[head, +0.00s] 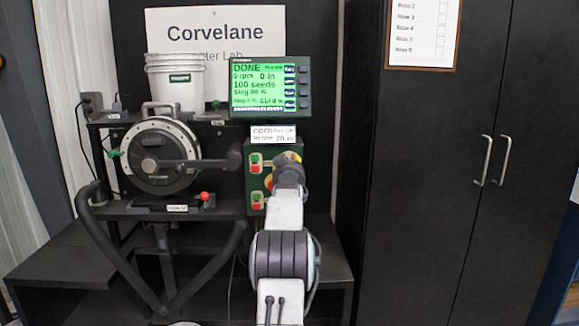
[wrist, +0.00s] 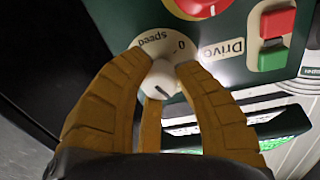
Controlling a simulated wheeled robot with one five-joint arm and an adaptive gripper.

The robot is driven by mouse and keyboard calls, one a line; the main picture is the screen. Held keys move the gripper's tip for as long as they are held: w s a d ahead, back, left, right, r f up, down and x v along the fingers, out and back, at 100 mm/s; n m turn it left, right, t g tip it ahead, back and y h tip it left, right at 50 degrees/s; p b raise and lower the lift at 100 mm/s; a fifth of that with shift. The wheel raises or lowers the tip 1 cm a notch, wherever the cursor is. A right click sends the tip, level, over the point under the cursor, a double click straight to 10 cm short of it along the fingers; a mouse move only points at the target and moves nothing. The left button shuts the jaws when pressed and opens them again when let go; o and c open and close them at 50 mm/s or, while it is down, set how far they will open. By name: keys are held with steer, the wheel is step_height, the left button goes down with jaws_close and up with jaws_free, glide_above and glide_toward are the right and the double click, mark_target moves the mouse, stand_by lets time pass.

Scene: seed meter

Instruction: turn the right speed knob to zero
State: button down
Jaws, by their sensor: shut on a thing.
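A small white speed knob (wrist: 160,82) stands on a round white dial plate (wrist: 150,45) marked "speed" and "0" in the wrist view. A short dark mark shows on the knob's lower side, away from the printed 0. My gripper (wrist: 163,70) has its tan fingers closed around the knob, one on each side. In the head view my gripper (head: 290,175) is in front of the green control box (head: 257,150); it and my arm hide the knob there.
Beside the dial are a "Drive" label (wrist: 231,47), a red button (wrist: 275,22) and a green button (wrist: 272,58). A red round control (wrist: 205,6) is close by. The lit display (head: 258,87) reads DONE, 0 rpm, 100 seeds. The seed meter disc (head: 150,150) stands left.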

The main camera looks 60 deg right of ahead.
steer(key=shift+f+n+b, duration=0.1)
steer(key=shift+n+b, duration=0.75)
steer(key=shift+n, duration=0.25)
steer(key=n+b, duration=0.1)
steer(key=n, duration=0.4)
steer(key=shift+n, duration=0.4)
steer(key=c, duration=0.9)
jaws_free()
steer(key=shift+w, duration=0.1)
steer(key=shift+f+v, duration=0.2)
steer(key=shift+v, duration=5.8)
